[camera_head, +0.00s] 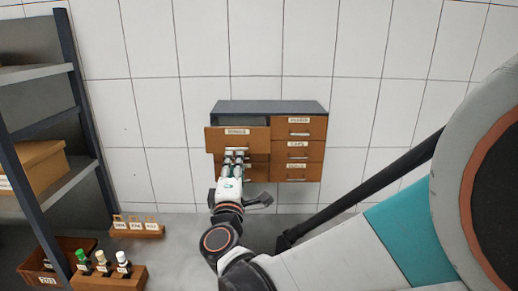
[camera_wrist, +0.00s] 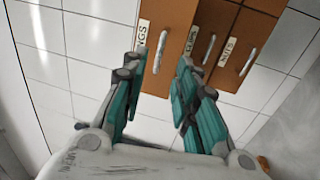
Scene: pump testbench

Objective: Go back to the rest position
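My gripper shows in the head view (camera_head: 234,156) at the front of a pulled-out upper-left drawer (camera_head: 219,139). In the wrist view my gripper (camera_wrist: 160,78) has its teal fingers spread apart, with nothing held between them. A metal drawer handle (camera_wrist: 159,52) is ahead, in line with the gap between the fingers, and looks clear of them. The drawer's dark inside shows above its front in the head view. My gripper and wrist hide part of the lower left drawers.
The cabinet (camera_head: 268,107) has closed labelled drawers on its right side (camera_head: 299,128). At left stand a metal shelf (camera_head: 74,80) with a cardboard box (camera_head: 38,165), a rack of bottles (camera_head: 110,279), and a small labelled holder (camera_head: 137,230). The tiled wall right of the cabinet is bare.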

